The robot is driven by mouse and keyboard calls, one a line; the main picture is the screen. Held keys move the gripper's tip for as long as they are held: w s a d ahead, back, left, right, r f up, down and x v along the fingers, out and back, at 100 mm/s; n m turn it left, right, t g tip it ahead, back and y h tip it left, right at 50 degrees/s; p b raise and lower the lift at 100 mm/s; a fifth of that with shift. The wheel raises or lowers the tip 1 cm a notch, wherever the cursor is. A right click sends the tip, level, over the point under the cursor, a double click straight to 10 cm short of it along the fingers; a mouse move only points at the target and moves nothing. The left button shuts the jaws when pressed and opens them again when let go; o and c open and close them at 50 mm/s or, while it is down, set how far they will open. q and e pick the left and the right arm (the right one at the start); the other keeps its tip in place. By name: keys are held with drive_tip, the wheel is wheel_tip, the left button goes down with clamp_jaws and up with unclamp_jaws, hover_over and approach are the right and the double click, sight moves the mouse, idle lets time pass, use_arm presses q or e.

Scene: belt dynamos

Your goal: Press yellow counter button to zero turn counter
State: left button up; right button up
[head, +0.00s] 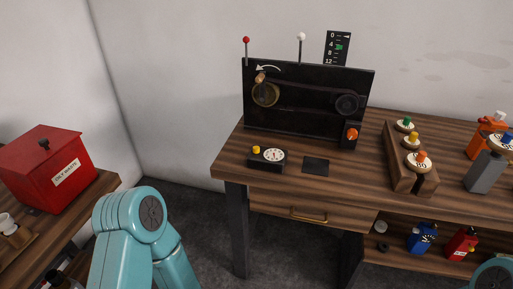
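The yellow button (256,150) stands on the left end of a small black turn counter box (268,160). A round white dial (273,155) is on the box beside the button. The counter sits on the wooden bench (230,165) near its left front, in front of the black dynamo panel (305,98). The panel carries a brass crank wheel (265,93) and a dark pulley (346,104). A teal part of my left arm shows at the lower left, well short of the bench. Neither gripper is in view.
An orange knob (351,134) and a dark flat pad (316,166) are right of the counter. A wooden rack (398,165) holds several coloured-knob pieces. A red bin (45,165) stands on the left table. Bare floor lies between the tables.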

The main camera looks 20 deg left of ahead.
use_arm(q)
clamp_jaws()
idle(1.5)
